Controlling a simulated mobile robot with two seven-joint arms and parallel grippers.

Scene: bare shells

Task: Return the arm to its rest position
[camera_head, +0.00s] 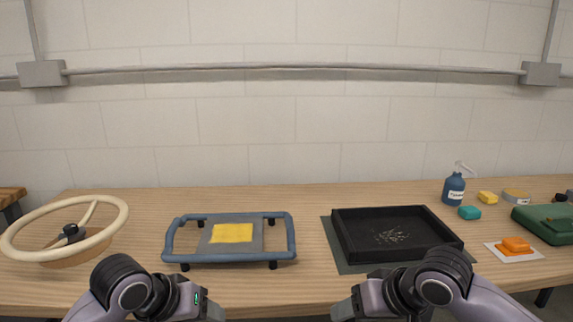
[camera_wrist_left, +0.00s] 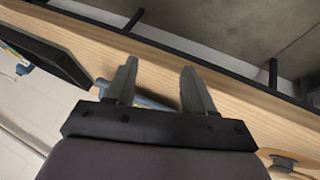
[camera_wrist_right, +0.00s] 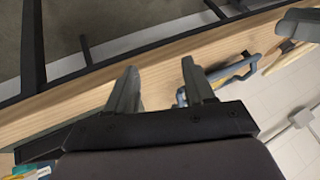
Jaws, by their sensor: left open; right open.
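My left gripper (camera_head: 212,310) is low at the front edge of the table, in front of the blue-framed rack. In the left wrist view its two fingers (camera_wrist_left: 155,85) stand apart with nothing between them. My right gripper (camera_head: 340,311) is low at the front edge too, in front of and left of the black tray. In the right wrist view its fingers (camera_wrist_right: 162,88) are apart and empty. Both arms come in from the bottom of the head view, bent inward toward each other.
A blue bottle (camera_head: 453,188), sponges and a green case (camera_head: 545,222) stand right.

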